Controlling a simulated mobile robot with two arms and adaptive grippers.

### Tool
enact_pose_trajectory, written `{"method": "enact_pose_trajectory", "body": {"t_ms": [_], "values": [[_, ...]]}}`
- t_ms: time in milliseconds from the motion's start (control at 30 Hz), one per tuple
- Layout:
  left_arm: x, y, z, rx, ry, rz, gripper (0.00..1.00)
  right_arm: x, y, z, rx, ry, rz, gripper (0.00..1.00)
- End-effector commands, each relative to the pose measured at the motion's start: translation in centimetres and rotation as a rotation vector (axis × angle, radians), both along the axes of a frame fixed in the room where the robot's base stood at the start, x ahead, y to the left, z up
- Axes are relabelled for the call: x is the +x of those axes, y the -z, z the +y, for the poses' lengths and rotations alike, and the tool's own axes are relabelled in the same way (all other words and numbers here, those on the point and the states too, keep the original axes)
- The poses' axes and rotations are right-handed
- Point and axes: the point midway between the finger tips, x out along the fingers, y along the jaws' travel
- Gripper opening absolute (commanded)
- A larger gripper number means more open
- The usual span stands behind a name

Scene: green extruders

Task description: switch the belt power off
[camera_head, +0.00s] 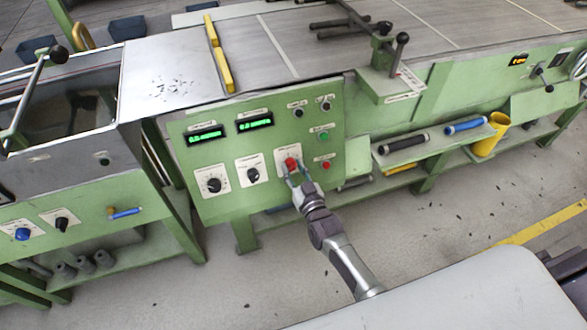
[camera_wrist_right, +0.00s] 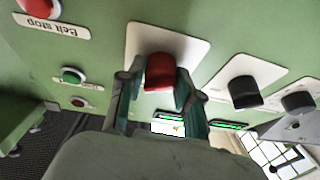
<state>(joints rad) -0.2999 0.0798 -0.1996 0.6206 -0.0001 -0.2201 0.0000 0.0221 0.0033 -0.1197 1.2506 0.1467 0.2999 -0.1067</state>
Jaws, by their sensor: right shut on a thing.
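The green control panel (camera_head: 222,132) stands at the front of the machine. A red rotary knob (camera_head: 291,163) sits on a white plate at the panel's lower right. My right gripper (camera_head: 295,172) is shut on the red knob, one finger on each side. In the right wrist view the red knob (camera_wrist_right: 159,70) fills the gap between the fingertips of my right gripper (camera_wrist_right: 160,85). The fingers hide part of the knob, and I cannot read its setting. My left gripper is in neither view.
Two black knobs (camera_head: 214,184) (camera_head: 253,174) sit left of the red one. A green button (camera_head: 323,137) and a small red button (camera_head: 326,165) are to its right. Two displays (camera_head: 206,134) (camera_head: 255,122) glow green. In the wrist view a red button (camera_wrist_right: 38,8) is labelled "Belt stop".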

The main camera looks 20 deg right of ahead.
Motion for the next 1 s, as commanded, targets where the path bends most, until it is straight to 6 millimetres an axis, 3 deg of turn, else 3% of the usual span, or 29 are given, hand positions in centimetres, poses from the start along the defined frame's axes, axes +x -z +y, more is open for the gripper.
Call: {"method": "enact_pose_trajectory", "body": {"t_ms": [1000], "values": [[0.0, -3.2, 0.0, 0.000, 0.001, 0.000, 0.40, 0.2, -0.5, -0.5, -0.778, -0.308, -0.027, 0.00]]}}
